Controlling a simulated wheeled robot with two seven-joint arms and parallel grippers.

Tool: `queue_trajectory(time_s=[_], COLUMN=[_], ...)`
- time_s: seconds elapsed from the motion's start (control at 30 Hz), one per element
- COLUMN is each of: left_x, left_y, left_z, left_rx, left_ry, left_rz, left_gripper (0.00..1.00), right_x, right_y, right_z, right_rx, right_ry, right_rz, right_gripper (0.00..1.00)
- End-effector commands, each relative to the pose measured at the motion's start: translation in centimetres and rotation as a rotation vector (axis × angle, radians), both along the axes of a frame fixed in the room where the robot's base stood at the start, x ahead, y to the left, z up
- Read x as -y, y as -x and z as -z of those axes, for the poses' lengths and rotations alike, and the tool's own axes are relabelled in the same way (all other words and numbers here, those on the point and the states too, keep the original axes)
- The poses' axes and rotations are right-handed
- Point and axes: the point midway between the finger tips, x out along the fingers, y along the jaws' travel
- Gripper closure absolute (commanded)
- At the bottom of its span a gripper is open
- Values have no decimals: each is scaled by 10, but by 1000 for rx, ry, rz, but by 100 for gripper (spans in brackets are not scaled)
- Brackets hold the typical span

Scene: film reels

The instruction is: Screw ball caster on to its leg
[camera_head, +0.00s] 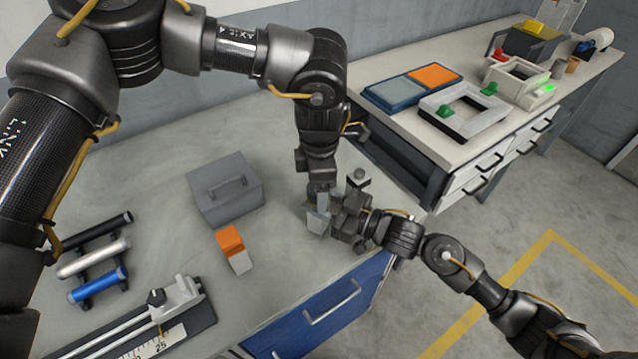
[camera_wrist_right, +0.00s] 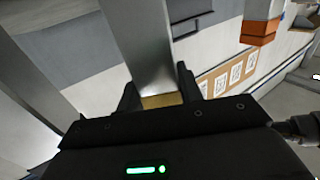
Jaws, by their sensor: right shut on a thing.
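My two grippers meet above the right part of the grey workbench in the head view. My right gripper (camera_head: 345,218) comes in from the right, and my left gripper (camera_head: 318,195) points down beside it. A small pale metal piece (camera_head: 318,223) shows between them, partly hidden. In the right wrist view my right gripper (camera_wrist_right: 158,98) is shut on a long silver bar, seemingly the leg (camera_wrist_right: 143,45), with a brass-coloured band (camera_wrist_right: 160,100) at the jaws. I cannot make out the ball caster. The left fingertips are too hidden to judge.
On the workbench (camera_head: 290,265) are a grey lidded box (camera_head: 225,188), an orange and grey block (camera_head: 233,250), several handle-like bars (camera_head: 95,262) and a measuring rig (camera_head: 165,320). A second bench (camera_head: 395,118) with trays stands behind right. Bare bench top lies around the block.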

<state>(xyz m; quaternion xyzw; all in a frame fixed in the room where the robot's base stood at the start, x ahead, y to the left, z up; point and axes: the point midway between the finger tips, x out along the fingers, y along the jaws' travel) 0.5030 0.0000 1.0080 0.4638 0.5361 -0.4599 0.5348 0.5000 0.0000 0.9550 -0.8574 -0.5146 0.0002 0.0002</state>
Motion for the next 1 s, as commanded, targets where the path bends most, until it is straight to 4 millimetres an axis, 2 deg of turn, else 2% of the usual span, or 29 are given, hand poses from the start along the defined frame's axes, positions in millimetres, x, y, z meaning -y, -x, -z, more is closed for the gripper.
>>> queue_trajectory(time_s=[0.17,0.4,0.6,0.8,1.0], left_x=[1,1,1,1,1], left_y=[-1,-1,-1,0,0], left_z=[-21,-71,-103,-117,-119], left_rx=[3,3,3,1,1], left_ry=[3,3,2,0,0], left_rz=[0,0,-1,-1,0], left_gripper=[30,30,30,30,30], right_x=[0,0,0,0,0], right_y=[-1,-1,-1,-1,-1], right_z=[-1,-1,-1,-1,-1], right_rx=[2,2,2,2,2], right_ry=[-1,-1,-1,-1,-1], right_rz=[1,1,1,1,1], right_gripper=[100,100,100,100,100])
